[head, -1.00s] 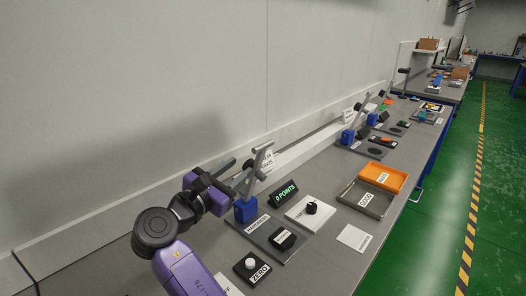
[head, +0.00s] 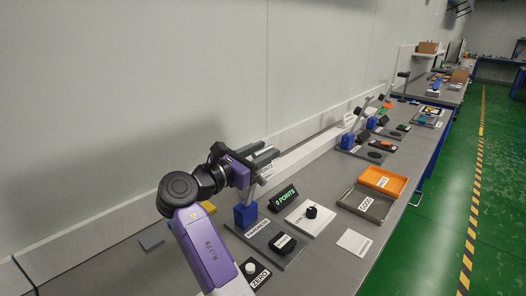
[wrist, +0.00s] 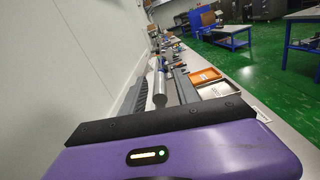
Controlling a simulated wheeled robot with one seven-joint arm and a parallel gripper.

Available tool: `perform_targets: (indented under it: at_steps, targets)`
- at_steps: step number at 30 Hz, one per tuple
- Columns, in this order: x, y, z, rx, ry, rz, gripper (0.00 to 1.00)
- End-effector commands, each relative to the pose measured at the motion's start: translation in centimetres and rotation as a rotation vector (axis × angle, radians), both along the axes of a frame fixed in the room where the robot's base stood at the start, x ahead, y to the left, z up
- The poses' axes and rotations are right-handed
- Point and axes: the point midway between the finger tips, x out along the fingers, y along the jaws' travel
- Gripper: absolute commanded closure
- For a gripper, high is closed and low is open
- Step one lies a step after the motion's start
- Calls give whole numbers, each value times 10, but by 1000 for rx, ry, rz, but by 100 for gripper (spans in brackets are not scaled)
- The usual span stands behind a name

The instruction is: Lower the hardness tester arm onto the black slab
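The hardness tester has a blue block (head: 246,214) on a grey base plate labelled HARDNESS (head: 258,228). The black slab (head: 283,243) lies on the front part of that plate. My gripper (head: 268,155) is above and behind the block, its fingers pointing right, and covers most of the raised tester arm in the head view. In the wrist view a grey round bar (wrist: 160,88), apparently the tester arm's handle, stands between my fingers. The fingers look apart, with no clear grip on the bar. Nothing of the arm rests on the slab.
A display reading 0 POINTS (head: 284,197), a white plate with a black knob (head: 311,212) and a ZERO button box (head: 252,270) stand nearby. A grey tray (head: 366,204) and an orange tray (head: 383,181) are to the right. A wall runs behind the bench.

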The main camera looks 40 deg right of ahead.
Motion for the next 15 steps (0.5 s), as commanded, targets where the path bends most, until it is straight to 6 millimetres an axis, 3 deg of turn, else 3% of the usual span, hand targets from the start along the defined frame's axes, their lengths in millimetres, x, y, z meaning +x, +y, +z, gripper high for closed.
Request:
perform_targets:
  at_steps: [6,12,15]
  targets:
    - [0,0,0,0,0,0,63]
    - [0,0,0,0,0,1,100]
    - [0,0,0,0,0,1,100]
